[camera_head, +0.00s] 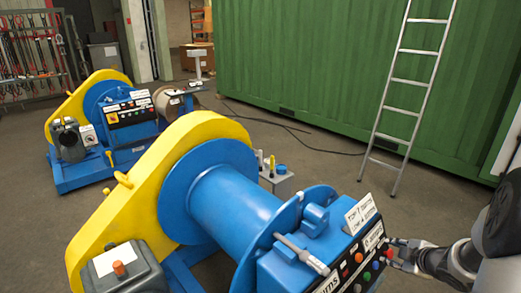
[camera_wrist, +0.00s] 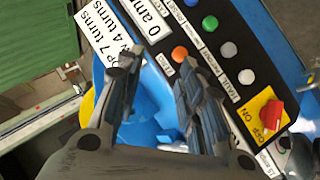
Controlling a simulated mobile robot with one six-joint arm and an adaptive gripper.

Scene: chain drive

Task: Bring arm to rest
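My gripper (camera_head: 393,254) is at the right of the head view, close beside the control panel (camera_head: 362,262) of the near blue and yellow winch. In the wrist view my gripper (camera_wrist: 160,62) has its two dark fingers spread apart with nothing between them. A red switch (camera_wrist: 272,114) sits on a yellow plate. Whether a fingertip touches the panel I cannot tell. My arm comes in from the right edge.
The near winch drum (camera_head: 225,200) fills the middle front. A second winch (camera_head: 100,125) stands at the back left. A ladder (camera_head: 412,85) leans on a green container (camera_head: 310,70). Open floor (camera_head: 330,160) lies between the near winch and the container.

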